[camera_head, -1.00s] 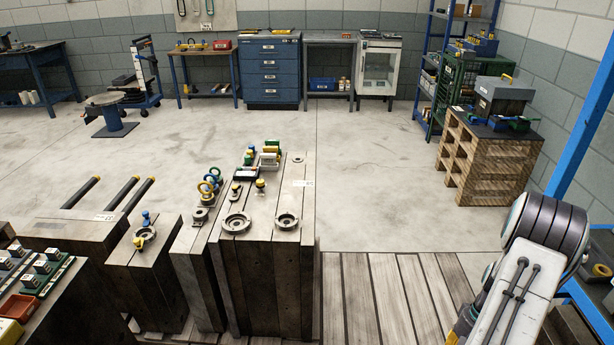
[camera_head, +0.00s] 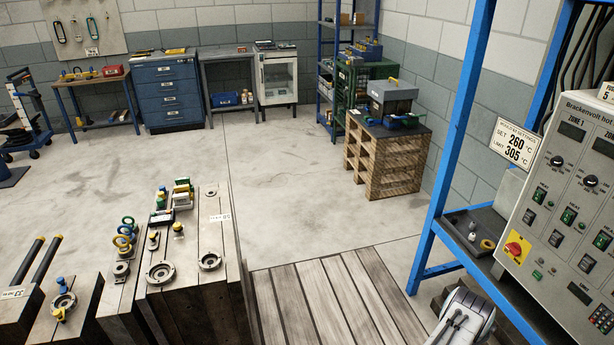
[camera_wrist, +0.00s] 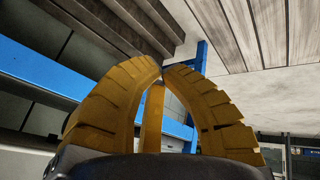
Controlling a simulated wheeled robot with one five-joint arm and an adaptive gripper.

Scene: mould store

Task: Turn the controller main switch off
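The controller (camera_head: 570,215) is a pale grey panel at the right edge of the head view, with its right part cut off. Its main switch (camera_head: 516,248) appears as a red knob on a yellow plate at the panel's lower left; its exact position is too small to tell. My gripper (camera_wrist: 162,70) shows in the wrist view with yellow ribbed fingers, their tips together and nothing between them. The gripper itself is out of the head view, where only part of my arm shows at the bottom. The switch is not visible in the wrist view.
A blue frame (camera_head: 455,150) stands left of the controller, with a small shelf (camera_head: 462,222) holding small parts. A settings card (camera_head: 518,144) reads 260 and 305 °C. Steel mould blocks (camera_head: 195,290) stand at left. A wooden pallet stand (camera_head: 385,165) is behind.

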